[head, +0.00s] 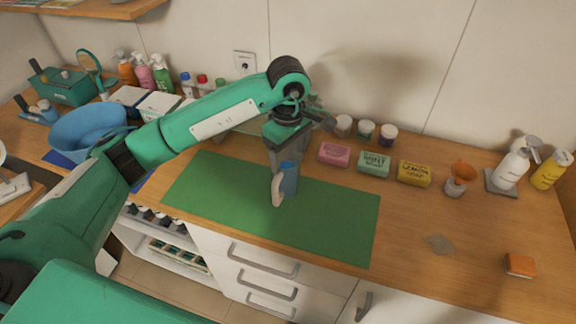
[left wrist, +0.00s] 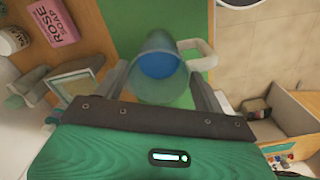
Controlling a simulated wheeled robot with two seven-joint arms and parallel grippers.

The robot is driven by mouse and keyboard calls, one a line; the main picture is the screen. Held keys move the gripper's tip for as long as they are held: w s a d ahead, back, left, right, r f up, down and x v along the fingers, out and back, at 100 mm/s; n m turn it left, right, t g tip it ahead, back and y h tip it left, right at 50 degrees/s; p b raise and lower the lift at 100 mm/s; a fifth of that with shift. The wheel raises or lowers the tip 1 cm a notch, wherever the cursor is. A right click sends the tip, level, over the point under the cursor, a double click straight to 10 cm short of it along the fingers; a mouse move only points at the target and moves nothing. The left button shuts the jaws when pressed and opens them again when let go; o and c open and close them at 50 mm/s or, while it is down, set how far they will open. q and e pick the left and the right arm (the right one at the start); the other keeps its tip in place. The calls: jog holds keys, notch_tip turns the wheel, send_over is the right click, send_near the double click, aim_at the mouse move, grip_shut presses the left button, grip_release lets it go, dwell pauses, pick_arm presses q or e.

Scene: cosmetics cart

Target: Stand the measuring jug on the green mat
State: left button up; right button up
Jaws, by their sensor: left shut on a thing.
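The measuring jug (head: 290,181) is a bluish, see-through cup with a pale handle (head: 277,191). It looks upright, over the middle of the green mat (head: 335,220), which lies flat on the wooden counter. I cannot tell whether its base touches the mat. My left gripper (head: 284,163) comes down from above and is shut on the jug. In the left wrist view the jug (left wrist: 158,66) sits between the two fingers, with its handle to the right and the green mat (left wrist: 187,14) behind it. My right gripper is not in view.
A blue basin (head: 88,131) stands left of the mat. Soap boxes in pink (head: 335,154), mint (head: 373,162) and yellow (head: 414,173) and several small jars line the back. An orange block (head: 520,265) lies at the right. The mat around the jug is clear.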

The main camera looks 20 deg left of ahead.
aim_at(283, 180)
pick_arm(q)
notch_tip(283, 180, down, 3)
jog(key=shift+r, duration=0.2)
notch_tip(283, 180, down, 3)
jog(key=shift+f+p, duration=0.2)
jog(key=shift+p, duration=0.75)
jog(key=shift+f, duration=0.2)
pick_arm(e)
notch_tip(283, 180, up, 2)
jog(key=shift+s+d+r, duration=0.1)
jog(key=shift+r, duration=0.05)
pick_arm(q)
jog(key=shift+f, duration=0.1)
jog(key=shift+f+b, duration=0.15)
jog(key=shift+b, duration=0.15)
jog(key=o, duration=1.6)
jog(key=shift+o, duration=0.2)
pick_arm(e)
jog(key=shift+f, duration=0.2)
